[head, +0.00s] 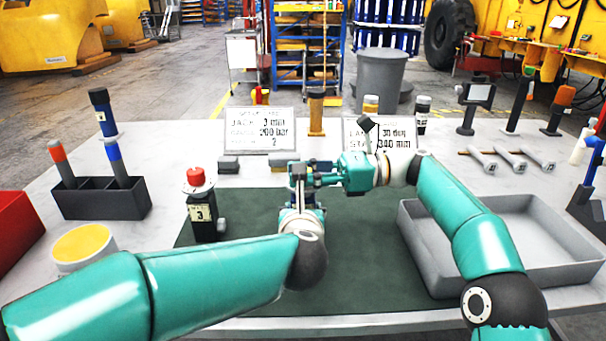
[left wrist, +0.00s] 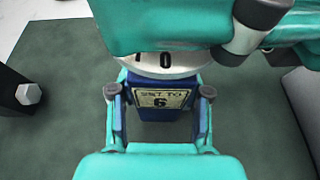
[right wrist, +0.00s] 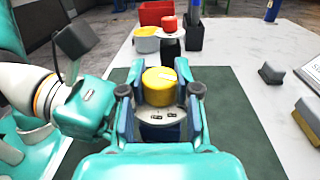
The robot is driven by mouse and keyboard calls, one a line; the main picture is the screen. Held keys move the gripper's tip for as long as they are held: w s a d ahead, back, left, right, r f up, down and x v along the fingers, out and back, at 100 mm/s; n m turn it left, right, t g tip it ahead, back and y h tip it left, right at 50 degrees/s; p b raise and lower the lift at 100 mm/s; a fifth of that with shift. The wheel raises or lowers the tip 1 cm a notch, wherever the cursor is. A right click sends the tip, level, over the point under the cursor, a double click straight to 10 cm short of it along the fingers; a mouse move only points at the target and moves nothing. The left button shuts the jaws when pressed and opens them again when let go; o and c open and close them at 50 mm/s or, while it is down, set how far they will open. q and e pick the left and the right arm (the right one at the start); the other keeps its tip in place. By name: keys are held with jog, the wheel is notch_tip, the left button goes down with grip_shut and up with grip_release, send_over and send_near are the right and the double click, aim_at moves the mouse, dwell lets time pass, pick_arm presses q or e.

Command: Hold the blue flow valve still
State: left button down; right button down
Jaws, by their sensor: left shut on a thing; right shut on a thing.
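The blue flow valve stands on the green mat (head: 370,270), mostly hidden by my grippers in the head view. In the left wrist view its blue body (left wrist: 160,128) carries a label reading "SET TO 6". My left gripper (left wrist: 160,95) is shut around that body, one finger on each side. In the right wrist view the valve's yellow knob (right wrist: 159,88) has a white pointer mark and sits above a white numbered dial (right wrist: 160,116). My right gripper (right wrist: 160,92) is shut on the knob from the side. In the head view it is at the valve's top (head: 317,176).
A black unit with a red knob (head: 203,208), labelled 3, stands left of the valve. A grey tray (head: 420,232) lies right. A dark tool holder (head: 80,206) and a yellow-topped tub (head: 82,246) are left. Sign plates (head: 260,131) stand behind. The front mat is clear.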

jog(key=shift+d+n+g, duration=0.1)
jog(key=shift+n+g, duration=0.3)
jog(key=shift+g, duration=0.1)
jog(key=c, duration=0.8)
grip_release()
jog(key=shift+s, duration=0.1)
jog(key=shift+r+m+t, duration=0.15)
jog(key=shift+m+t, duration=0.35)
jog(key=shift+t, duration=0.1)
jog(key=shift+t, duration=0.3)
